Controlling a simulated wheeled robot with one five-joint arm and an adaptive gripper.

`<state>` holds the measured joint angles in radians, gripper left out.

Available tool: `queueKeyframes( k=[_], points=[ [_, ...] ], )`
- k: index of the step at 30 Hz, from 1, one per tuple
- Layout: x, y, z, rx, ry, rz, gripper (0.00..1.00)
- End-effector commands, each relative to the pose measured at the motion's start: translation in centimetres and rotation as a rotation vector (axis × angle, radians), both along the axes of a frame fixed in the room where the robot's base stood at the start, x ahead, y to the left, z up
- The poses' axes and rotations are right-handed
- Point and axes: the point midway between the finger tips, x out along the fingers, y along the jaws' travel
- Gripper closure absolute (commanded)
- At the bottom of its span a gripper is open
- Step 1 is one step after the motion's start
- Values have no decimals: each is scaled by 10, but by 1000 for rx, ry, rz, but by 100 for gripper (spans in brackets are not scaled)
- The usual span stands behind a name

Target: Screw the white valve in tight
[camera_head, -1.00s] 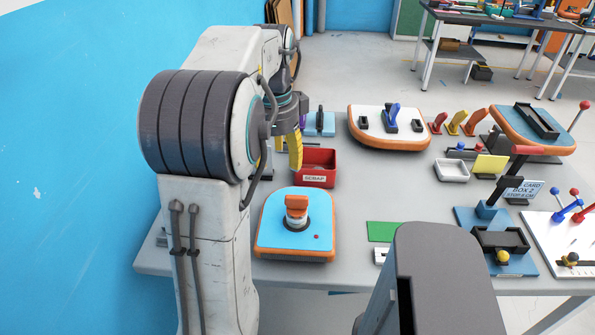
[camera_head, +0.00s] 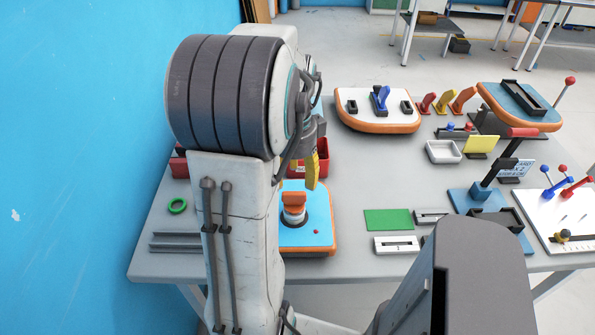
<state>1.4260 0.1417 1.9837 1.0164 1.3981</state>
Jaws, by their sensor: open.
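A blue inflatable board (camera_head: 318,212) with an orange edge lies on the grey table, partly hidden by my arm. On it stands a valve (camera_head: 293,216) with a white collar, a dark base and an orange top. It looks upright; how tightly it sits cannot be told. A small red dot is on the board beside it. My gripper (camera_head: 314,170) shows yellow fingers pointing down, behind and slightly right of the valve in the picture, apart from it. It is open, partly hidden by my arm, and nothing shows in it.
A red bin (camera_head: 297,171) stands behind the board, partly covered by my arm. A white board with a blue lever (camera_head: 380,98) is farther back. A green mat (camera_head: 388,220) and white holders (camera_head: 396,245) lie to the right. A green ring (camera_head: 177,205) lies left.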

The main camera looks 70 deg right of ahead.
Motion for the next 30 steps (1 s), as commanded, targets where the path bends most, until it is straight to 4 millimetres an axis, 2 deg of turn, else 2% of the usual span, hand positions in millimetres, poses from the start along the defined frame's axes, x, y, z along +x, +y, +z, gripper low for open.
queueKeyframes(
  k=[9, 15, 21, 30],
  points=[
    [0, 1, -38, 5, 1, 2, 46],
    [0, 0, -57, 3, 0, 1, 46],
    [0, 0, -65, 0, 0, 1, 46],
    [0, 0, -67, 0, 0, 1, 46]
  ],
)
